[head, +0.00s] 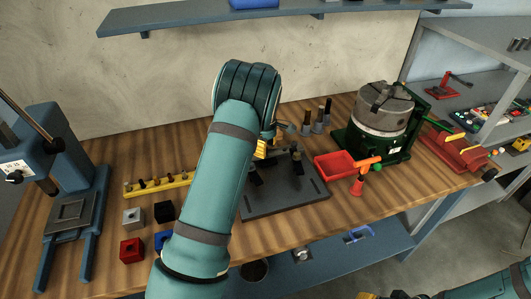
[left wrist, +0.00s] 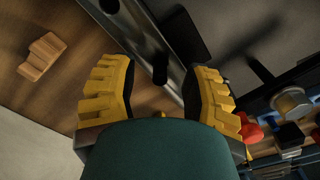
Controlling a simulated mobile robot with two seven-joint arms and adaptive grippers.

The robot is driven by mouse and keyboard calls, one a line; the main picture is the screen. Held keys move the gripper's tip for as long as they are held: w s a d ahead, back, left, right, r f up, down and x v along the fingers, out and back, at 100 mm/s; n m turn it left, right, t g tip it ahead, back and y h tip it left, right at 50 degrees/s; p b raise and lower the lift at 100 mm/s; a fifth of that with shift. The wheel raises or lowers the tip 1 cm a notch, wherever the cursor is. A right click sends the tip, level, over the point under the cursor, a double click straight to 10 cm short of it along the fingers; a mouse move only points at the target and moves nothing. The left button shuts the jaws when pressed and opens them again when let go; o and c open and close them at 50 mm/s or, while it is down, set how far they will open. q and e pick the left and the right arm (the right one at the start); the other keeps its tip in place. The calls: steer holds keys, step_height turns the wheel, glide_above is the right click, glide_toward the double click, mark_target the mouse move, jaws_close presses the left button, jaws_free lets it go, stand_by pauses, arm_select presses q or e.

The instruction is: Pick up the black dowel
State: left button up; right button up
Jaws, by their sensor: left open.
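My left gripper (head: 259,160) is over the dark grey plate (head: 285,204) in the head view, partly hidden by my teal forearm. In the left wrist view its two yellow-backed fingers (left wrist: 160,68) are spread apart. A small part of my right gripper (head: 368,296) shows at the bottom edge.
A yellow strip (head: 150,189) with several pegs and coloured cubes (head: 131,250) lie left of my arm. Dark tool holders (head: 318,122) stand behind the plate. A red tray (head: 335,166) and a chuck (head: 383,108) stand to the right. A shelf (head: 285,15) overhangs the back.

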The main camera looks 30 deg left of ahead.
arm_select(q)
steer(key=shift+f, duration=0.55)
jaws_close()
steer(key=shift+r, duration=0.15)
